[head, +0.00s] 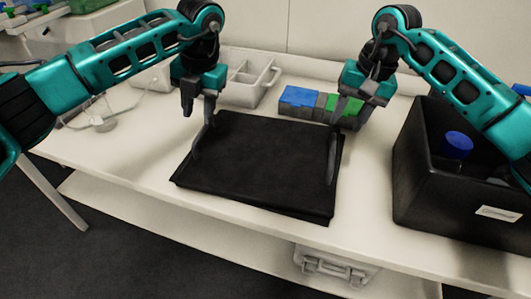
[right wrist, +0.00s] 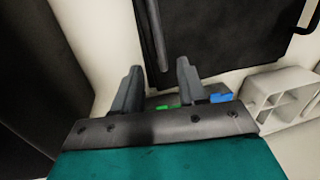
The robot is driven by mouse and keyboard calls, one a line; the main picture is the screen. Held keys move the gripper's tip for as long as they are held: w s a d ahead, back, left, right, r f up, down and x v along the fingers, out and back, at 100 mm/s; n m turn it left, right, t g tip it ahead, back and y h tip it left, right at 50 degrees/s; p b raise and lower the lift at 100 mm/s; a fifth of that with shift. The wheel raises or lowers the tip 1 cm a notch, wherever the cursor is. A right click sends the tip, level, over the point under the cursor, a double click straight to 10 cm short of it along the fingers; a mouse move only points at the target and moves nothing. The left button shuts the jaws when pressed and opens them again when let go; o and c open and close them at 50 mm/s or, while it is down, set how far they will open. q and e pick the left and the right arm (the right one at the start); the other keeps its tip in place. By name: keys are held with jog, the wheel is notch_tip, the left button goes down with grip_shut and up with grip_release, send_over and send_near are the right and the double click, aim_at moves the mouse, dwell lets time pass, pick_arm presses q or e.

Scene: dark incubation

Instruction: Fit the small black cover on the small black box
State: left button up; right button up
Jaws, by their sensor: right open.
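A flat black slab-like piece (head: 262,160), apparently the small black cover, lies on the white table. A dark grey handle bar stands along its left side and another along its right side (head: 332,160). A thin dark rim shows under its front edge; I cannot tell whether this is the small black box. My left gripper (head: 199,112) has its fingers apart above the back left corner, near the left handle. My right gripper (head: 345,112) is open and empty beside the back right corner. The right wrist view shows its open fingers (right wrist: 158,85) near the slab (right wrist: 215,35).
A larger black box (head: 425,195) with a white label stands at the right, with a blue cylindrical thing (head: 457,145) inside. Behind the slab are a white divided tray (head: 250,92), a blue block (head: 299,97) and a green block (head: 347,107). The table's front strip is clear.

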aim_at(199, 136)
pick_arm(q)
jog(key=f, duration=0.3)
jog(key=a+f, duration=0.1)
jog(key=f, duration=0.5)
jog(key=shift+w+a, duration=0.15)
jog(key=shift+a, duration=0.25)
pick_arm(e)
jog(key=f, duration=0.3)
jog(key=a+f, duration=0.1)
jog(key=f, duration=0.5)
jog(key=shift+w+a, duration=0.15)
jog(key=shift+a, duration=0.25)
pick_arm(q)
grip_shut()
pick_arm(e)
grip_shut()
jog(key=shift+r, duration=0.1)
